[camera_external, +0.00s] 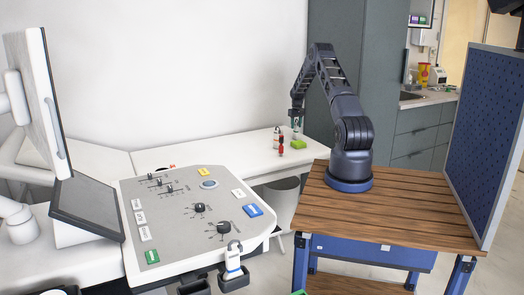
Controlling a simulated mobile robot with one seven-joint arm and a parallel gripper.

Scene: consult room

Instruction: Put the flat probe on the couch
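My gripper (297,125) hangs at the end of my arm, pointing down over the right part of a long white surface (225,150) along the wall. It is too small to tell whether it is open or shut. A green thing (298,144) lies just below it; I cannot tell whether they touch. A white probe-like handpiece (233,261) stands upright in a dark holder at the console's front edge, far from my gripper; I cannot tell whether it is the flat probe. I cannot pick out a couch for certain; the long white surface may be it.
A grey control console (185,225) with knobs and coloured labels fills the front left, beside a monitor (40,95). Small red-and-white items (278,137) stand left of my gripper. My base sits on a wooden-topped cart (405,215) with a blue panel (486,135).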

